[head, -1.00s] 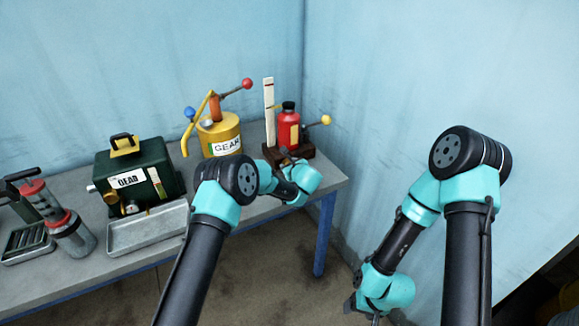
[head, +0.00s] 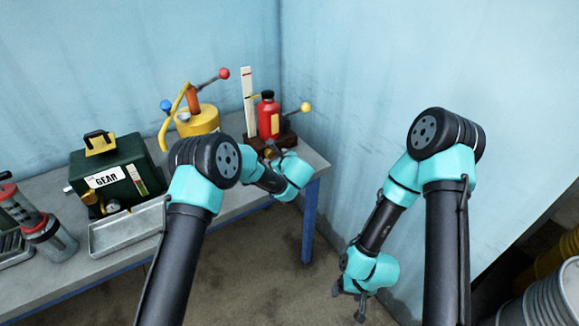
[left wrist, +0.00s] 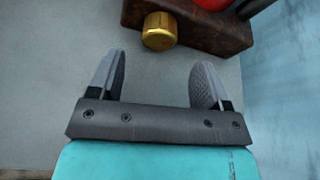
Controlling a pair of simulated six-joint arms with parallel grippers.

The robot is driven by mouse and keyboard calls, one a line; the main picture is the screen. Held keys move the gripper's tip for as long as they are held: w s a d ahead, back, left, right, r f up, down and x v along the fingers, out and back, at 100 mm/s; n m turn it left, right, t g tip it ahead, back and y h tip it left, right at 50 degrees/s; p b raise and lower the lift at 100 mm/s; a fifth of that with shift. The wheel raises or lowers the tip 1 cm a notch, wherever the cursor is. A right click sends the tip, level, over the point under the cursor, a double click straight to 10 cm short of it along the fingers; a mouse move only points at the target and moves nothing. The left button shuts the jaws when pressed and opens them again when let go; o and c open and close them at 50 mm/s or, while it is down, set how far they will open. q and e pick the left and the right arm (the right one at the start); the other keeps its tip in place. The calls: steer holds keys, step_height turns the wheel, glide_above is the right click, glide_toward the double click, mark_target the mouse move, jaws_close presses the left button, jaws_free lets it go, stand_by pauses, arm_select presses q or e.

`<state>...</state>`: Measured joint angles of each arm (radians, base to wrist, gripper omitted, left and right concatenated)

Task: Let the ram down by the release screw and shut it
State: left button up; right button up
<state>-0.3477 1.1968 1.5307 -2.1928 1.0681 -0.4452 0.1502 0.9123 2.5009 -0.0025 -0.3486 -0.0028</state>
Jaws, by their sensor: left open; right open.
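The red jack (head: 268,118) stands upright on a dark brown base (head: 288,140) at the table's right end. Its brass release screw (left wrist: 159,30) sticks out from the base and shows clearly in the left wrist view. My left gripper (left wrist: 160,68) is open and empty. The screw lies beyond its fingertips, roughly in line with the gap, apart from both fingers. In the head view my left wrist covers much of that gripper. A lever with a yellow ball (head: 306,107) leans out right of the jack. My right gripper (head: 348,298) is open, low and far from the table.
A white marked strip (head: 248,98) stands beside the jack. A yellow can (head: 201,121) with a red-knobbed lever is left of it. A green case (head: 115,170) and metal tray (head: 128,232) lie farther left. Blue walls close in behind and right.

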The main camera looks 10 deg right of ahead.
arm_select(q)
steer(key=v, duration=1.1)
steer(key=shift+s, duration=0.25)
steer(key=shift+d, duration=0.15)
